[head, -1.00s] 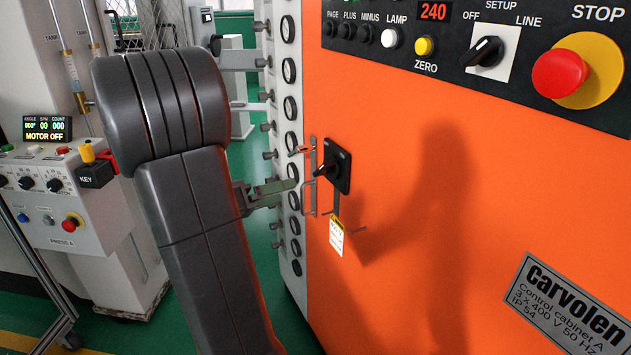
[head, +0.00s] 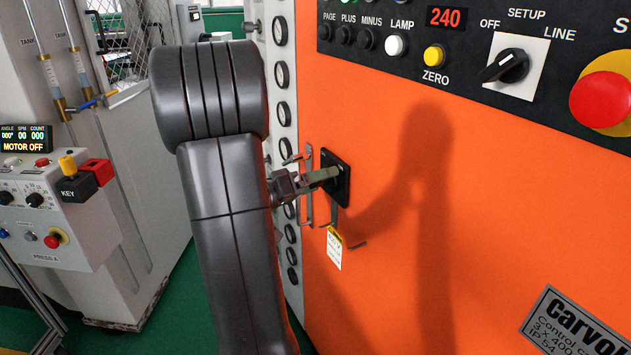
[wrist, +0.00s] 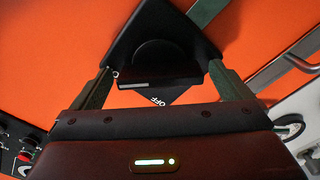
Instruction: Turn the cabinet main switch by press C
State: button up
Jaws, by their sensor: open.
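The main switch is a black rotary knob on a square black plate (head: 343,180), on the left part of the orange cabinet (head: 420,190). My gripper (head: 325,176) is at the switch and partly covers the knob. In the wrist view the knob (wrist: 158,62) lies between the two open fingertips (wrist: 161,69). The fingers are apart; whether either touches the knob I cannot tell. The word OFF (wrist: 157,101) shows on the plate beside the knob. An earlier head frame shows the nameplate reading "Control cabinet A"; the nearby machine (head: 58,257) is marked PRESS A.
A metal bracket (head: 308,200) stands out just left of the switch, and a yellow-and-white tag (head: 334,248) hangs below it. Above are a selector knob (head: 511,66) and a red stop button (head: 601,101). A key block (head: 77,186) sits on the press panel.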

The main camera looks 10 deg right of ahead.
jog(key=c, duration=1)
jog(key=n+b, duration=0.2)
jog(key=n, duration=0.1)
jog(key=shift+f, duration=0.1)
jog(key=n+b, duration=0.1)
jog(key=n, duration=0.9)
jog(key=shift+n+p, duration=1.35)
jog(key=shift+n, duration=1.15)
